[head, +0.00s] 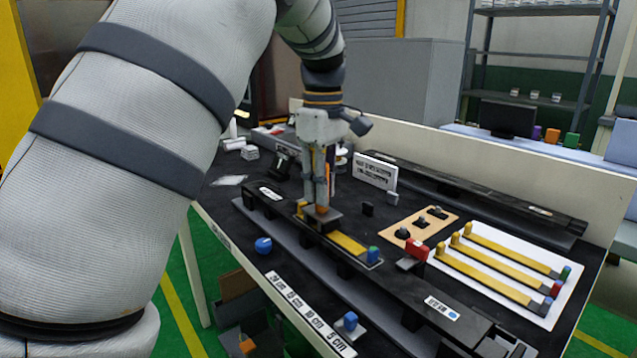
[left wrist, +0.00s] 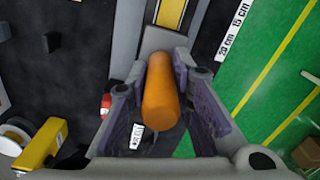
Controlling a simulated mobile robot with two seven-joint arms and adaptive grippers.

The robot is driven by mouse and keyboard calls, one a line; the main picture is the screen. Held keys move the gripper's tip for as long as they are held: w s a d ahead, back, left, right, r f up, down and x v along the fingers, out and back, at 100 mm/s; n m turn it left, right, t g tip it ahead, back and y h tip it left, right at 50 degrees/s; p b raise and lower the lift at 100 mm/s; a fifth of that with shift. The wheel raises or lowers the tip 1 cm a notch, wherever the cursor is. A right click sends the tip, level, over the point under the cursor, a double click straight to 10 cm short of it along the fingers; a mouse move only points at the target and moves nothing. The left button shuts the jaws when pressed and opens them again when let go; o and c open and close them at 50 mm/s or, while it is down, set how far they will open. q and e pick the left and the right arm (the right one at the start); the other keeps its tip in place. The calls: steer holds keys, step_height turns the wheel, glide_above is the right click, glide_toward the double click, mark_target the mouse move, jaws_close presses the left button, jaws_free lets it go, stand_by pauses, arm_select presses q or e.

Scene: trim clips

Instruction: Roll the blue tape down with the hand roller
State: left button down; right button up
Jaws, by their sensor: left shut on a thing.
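My left gripper (head: 318,203) points down over the long dark trim piece (head: 395,287) and is shut on the hand roller. In the left wrist view the roller's orange handle (left wrist: 160,92) stands between the purple finger pads. In the head view the roller's lower part (head: 322,218) is at a yellow tape strip (head: 347,243) with a blue-looking end tab (head: 373,254), lying along the trim. Whether the roller presses on the strip cannot be told. Part of the strip is hidden behind the roller. My right gripper is not in view.
A white board (head: 490,300) at the right holds yellow strips with coloured tabs. A white sign (head: 375,172) stands behind. A length scale (head: 310,316) runs along the front edge.

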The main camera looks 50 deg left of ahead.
arm_select(q)
steer(key=shift+s+d+f, duration=0.1)
steer(key=shift+d, duration=1.2)
steer(key=shift+s+d+f, duration=0.1)
steer(key=shift+s+d, duration=0.05)
steer(key=shift+d, duration=1.2)
steer(key=shift+s+d+f, duration=0.1)
steer(key=shift+d, duration=1.2)
steer(key=shift+a, duration=0.15)
steer(key=shift+w+a, duration=0.2)
steer(key=shift+a, duration=2)
steer(key=shift+w+a, duration=0.2)
steer(key=shift+a, duration=2)
steer(key=shift+d, duration=0.1)
steer(key=shift+s+d, duration=0.2)
steer(key=shift+d, duration=2.05)
steer(key=shift+s+d, duration=0.15)
steer(key=shift+d, duration=2.05)
steer(key=shift+r, duration=0.15)
step_height(320, 180, up, 8)
